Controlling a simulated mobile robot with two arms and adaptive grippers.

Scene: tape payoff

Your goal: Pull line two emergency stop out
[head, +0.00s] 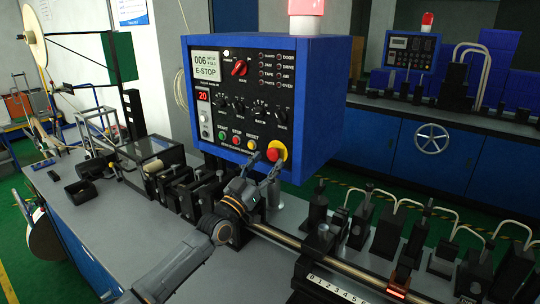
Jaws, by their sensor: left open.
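The emergency stop (276,151) is a red mushroom button on a yellow surround, at the lower right of the blue control box's front panel. The box's screen (205,66) reads E-STOP. My left gripper (264,166) reaches up from below with its fingers apart, just below and in front of the button. One fingertip is left of the button and the other is at its lower edge. I cannot tell whether they touch it. My right gripper is out of view.
Green, red and yellow buttons (237,136) sit in a row left of the stop. Below run a metal rail (285,238) and several black fixtures (390,232) along the grey bench (115,215). A second blue machine (385,135) with its own panel (411,52) stands behind.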

